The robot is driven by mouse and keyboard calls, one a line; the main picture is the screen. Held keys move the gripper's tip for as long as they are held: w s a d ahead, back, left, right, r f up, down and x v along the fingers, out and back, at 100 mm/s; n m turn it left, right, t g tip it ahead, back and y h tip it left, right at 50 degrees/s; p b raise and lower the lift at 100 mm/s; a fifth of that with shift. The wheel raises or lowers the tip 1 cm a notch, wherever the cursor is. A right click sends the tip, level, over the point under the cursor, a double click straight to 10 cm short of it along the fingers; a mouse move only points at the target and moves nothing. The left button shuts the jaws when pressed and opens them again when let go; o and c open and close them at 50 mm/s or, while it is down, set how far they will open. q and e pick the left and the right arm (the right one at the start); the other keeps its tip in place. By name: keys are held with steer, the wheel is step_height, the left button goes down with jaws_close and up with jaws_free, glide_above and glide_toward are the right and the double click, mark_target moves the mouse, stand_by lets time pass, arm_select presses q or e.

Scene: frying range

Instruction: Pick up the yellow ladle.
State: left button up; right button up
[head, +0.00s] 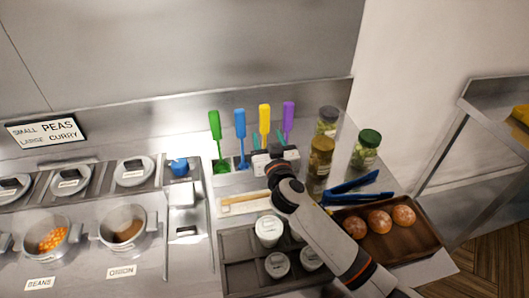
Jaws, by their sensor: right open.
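The yellow ladle (264,119) stands upright at the back of the counter, between a blue ladle (240,122) and a purple one (288,117). Its handle shows; its lower end is hidden behind my right gripper. My right gripper (268,149) is open, just in front of the yellow ladle's lower part. I cannot tell whether its fingers are around the handle or only in front of it. My left gripper is not in view.
A green ladle (215,126) stands at the left of the row. Jars (321,152) stand close on the right. Blue tongs (355,188) lie by a wooden tray (425,246) with round brown items. A dark tray (234,246) holds white-lidded cups in front. Pots (125,228) sit left.

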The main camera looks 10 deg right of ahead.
mark_target(265, 130)
steer(key=w, duration=0.1)
steer(key=w+p, duration=0.1)
steer(key=w, duration=0.2)
steer(key=shift+r+p, duration=0.25)
steer(key=shift+p, duration=0.05)
steer(key=shift+w+f, duration=0.1)
steer(key=shift+w, duration=0.3)
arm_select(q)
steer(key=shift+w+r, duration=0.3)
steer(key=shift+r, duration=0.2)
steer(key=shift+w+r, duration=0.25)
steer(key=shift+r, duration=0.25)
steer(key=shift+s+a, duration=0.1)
arm_select(e)
steer(key=shift+s, duration=0.1)
steer(key=shift+c, duration=1.3)
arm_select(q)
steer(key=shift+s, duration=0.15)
arm_select(e)
steer(key=c, duration=0.8)
